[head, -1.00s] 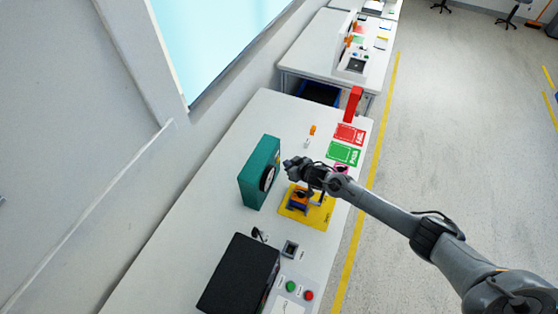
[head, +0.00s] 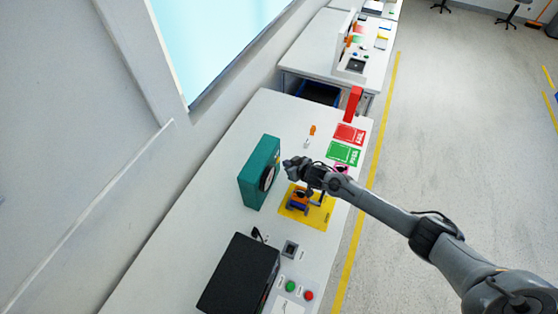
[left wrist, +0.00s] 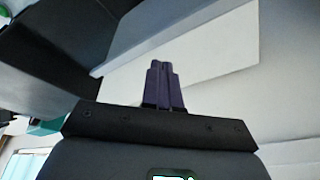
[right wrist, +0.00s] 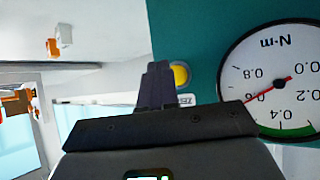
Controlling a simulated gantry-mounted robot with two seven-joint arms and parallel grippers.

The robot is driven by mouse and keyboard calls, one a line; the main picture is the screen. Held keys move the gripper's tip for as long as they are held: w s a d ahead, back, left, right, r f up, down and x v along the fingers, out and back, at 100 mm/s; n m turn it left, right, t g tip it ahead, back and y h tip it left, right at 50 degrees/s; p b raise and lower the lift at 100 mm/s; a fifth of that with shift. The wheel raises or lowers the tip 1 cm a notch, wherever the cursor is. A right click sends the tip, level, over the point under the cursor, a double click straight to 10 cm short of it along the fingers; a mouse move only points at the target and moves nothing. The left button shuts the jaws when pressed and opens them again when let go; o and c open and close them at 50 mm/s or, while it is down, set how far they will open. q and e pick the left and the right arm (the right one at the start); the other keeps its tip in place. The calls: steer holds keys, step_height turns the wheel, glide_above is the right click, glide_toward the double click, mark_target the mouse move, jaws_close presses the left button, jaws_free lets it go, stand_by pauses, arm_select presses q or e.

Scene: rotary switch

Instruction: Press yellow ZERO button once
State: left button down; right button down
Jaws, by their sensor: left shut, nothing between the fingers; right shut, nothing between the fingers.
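The yellow ZERO button (right wrist: 181,76) is on the front of the teal torque meter (right wrist: 190,30), beside its round dial (right wrist: 275,80). A partly covered white label (right wrist: 186,100) sits next to the button. My right gripper (right wrist: 158,66) is shut and empty; its fingertips appear just beside the button, and I cannot tell whether they touch the meter. In the head view the right gripper (head: 287,164) is close to the front of the teal meter (head: 256,168), where the button cannot be made out. My left gripper (left wrist: 163,66) is shut and empty, seen only in the left wrist view.
A yellow mat (head: 316,217) with an orange and blue rotary switch (head: 299,199) lies below the right arm. Green (head: 343,153) and red (head: 349,134) cards lie behind it. A black box (head: 240,272) and green and red buttons (head: 308,295) are nearer.

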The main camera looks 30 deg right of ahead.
steer(key=shift+w, duration=0.15)
steer(key=shift+w+a, duration=0.15)
steer(key=shift+a, duration=0.05)
steer(key=shift+w, duration=0.1)
stand_by(0.5)
steer(key=shift+w+a, duration=0.25)
stand_by(0.3)
steer(key=shift+s+d, duration=0.1)
stand_by(0.3)
steer(key=shift+s+d+p, duration=0.35)
steer(key=shift+s+p, duration=0.05)
steer(key=shift+s, duration=0.15)
steer(key=shift+s+d+r, duration=0.1)
